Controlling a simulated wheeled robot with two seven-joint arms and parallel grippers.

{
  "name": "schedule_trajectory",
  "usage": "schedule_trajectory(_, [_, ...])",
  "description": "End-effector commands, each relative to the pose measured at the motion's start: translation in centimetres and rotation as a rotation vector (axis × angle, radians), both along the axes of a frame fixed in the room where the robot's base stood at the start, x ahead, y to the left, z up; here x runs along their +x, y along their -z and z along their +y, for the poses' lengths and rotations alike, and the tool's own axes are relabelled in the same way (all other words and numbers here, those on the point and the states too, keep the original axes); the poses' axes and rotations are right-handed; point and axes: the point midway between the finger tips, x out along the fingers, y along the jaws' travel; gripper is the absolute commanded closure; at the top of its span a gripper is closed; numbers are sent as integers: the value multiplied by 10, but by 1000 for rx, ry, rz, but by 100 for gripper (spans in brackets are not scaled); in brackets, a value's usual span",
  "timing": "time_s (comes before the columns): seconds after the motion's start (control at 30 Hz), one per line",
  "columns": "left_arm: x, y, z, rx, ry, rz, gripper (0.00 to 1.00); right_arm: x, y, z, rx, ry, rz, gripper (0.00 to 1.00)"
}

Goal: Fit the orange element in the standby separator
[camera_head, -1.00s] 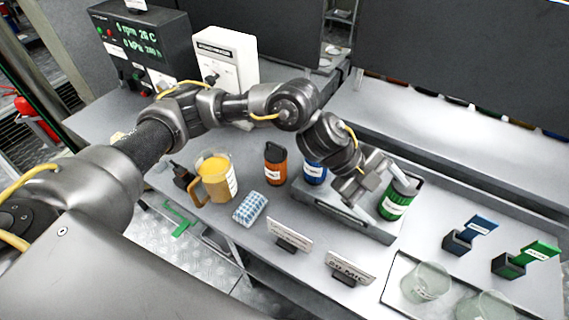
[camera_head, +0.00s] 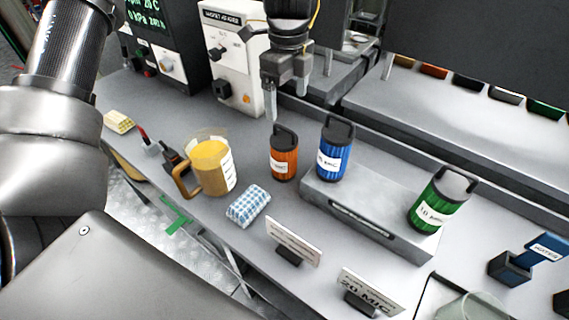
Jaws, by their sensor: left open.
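The orange element (camera_head: 283,158) is a ribbed canister with a black top handle and a white label. It stands upright on the grey bench, just left of a grey block. A blue element (camera_head: 334,160) and a green element (camera_head: 438,208) stand on that grey block (camera_head: 352,205). My left gripper (camera_head: 286,100) points down with its fingers apart and nothing between them. It appears above and behind the orange element, apart from it. My right gripper is not in view. I cannot make out which thing is the standby separator.
A jug of amber liquid (camera_head: 211,168) and a checked cloth (camera_head: 248,206) are left of the orange element. Two label stands (camera_head: 292,242) (camera_head: 368,293) are in front. A white switch box (camera_head: 236,62) stands behind. A blue holder (camera_head: 528,262) is at right.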

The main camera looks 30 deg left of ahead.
Motion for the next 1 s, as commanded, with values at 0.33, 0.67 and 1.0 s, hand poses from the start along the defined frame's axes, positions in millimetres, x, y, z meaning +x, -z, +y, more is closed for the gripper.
schedule_trajectory(0.33, [-1, 39, 1, -1, 0, 2, 13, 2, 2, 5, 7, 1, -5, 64])
schedule_trajectory(0.67, [-2, 56, 2, -1, -1, -1, 13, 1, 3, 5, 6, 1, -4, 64])
schedule_trajectory(1.0, [-9, 99, 5, 0, -3, 1, 13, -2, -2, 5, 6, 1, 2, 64])
